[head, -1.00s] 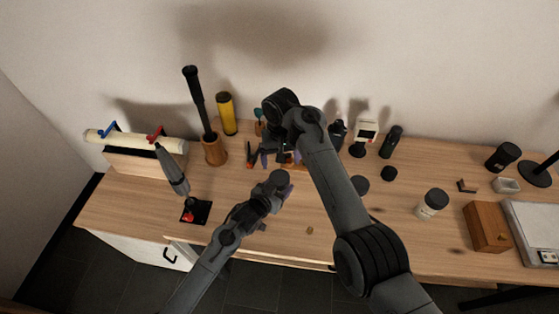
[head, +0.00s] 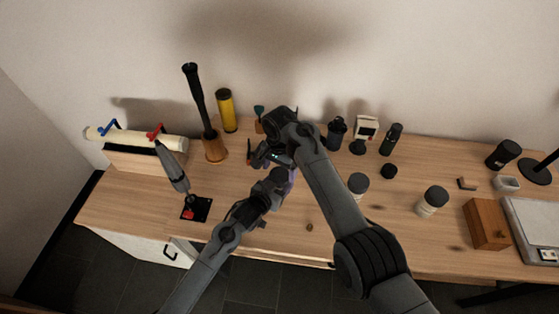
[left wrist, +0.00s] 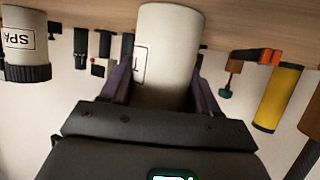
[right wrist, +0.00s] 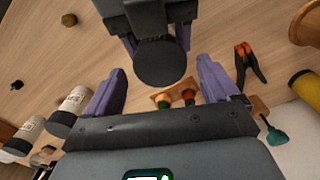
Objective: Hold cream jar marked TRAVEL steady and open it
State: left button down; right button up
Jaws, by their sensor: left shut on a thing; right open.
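The held cream jar (left wrist: 168,45) is white with a label starting with T; the rest of the word is hidden. My left gripper (left wrist: 162,78) is shut on its body, one purple finger on each side. In the right wrist view the jar's round dark lid (right wrist: 160,62) faces my right gripper (right wrist: 162,88). My right gripper is open, its purple fingers apart and empty, with the lid just beyond and between the tips, seemingly not touched. In the head view my left gripper (head: 280,184) and right gripper (head: 268,156) are close together, and the arms mostly hide the jar.
Other white jars with dark lids (head: 357,185) (head: 432,203) stand to the right; one label begins SPA (left wrist: 20,40). A wooden holder with a dark tool (head: 214,148), a yellow cylinder (head: 227,112) and an orange-black clamp (right wrist: 250,62) are nearby. The front middle table is mostly clear.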

aim_at(280, 175)
jog(key=shift+f, duration=1.6)
jog(key=c, duration=1)
jog(key=o, duration=1.1)
jog(key=shift+r, duration=0.1)
jog(key=shift+r, duration=3.8)
jog(key=shift+c, duration=0.5)
jog(key=shift+f, duration=3.9)
